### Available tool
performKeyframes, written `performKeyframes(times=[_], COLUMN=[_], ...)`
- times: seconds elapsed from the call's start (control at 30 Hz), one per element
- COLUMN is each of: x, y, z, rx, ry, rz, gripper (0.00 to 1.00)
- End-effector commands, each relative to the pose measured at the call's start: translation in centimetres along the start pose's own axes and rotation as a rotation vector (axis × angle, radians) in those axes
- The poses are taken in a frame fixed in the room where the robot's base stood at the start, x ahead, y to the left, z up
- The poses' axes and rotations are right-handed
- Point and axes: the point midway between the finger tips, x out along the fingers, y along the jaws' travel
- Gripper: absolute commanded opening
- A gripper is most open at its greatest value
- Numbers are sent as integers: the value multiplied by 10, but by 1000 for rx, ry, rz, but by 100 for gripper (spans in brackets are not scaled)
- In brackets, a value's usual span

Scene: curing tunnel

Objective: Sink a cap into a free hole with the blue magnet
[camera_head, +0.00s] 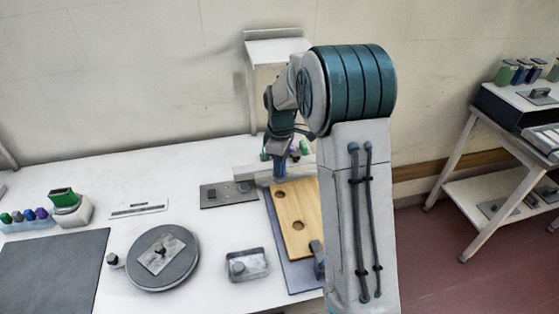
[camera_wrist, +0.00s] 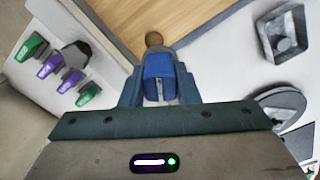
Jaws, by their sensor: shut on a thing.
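My gripper (camera_wrist: 158,90) is shut on the blue magnet (camera_wrist: 158,68), a blue block with a pale stripe. In the head view the gripper (camera_head: 279,172) is over the far end of the wooden board (camera_head: 288,211), partly hidden by my arm. The board shows two dark round holes, a farther one (camera_head: 279,194) and a nearer one (camera_head: 298,226). In the wrist view a brown round spot (camera_wrist: 153,39) shows just beyond the magnet's tip; I cannot tell if it is a hole or a cap. A clear tray (camera_head: 248,264) left of the board holds a small grey piece (camera_head: 238,267).
A round dark turntable (camera_head: 162,258) stands left of the tray. Green and purple handled pieces (camera_wrist: 62,70) sit in a pale rack beside the board. A grey clamp (camera_head: 317,258) is at the board's near end. A dark mat (camera_head: 52,272) lies at the far left.

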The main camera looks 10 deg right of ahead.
Motion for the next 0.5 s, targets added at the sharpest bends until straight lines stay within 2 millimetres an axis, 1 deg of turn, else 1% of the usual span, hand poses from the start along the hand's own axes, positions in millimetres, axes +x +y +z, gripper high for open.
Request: performKeyframes(times=[0.5], x=[2], y=[5], z=[-3], rx=[-594], ry=[-1], rz=[1], gripper=[1])
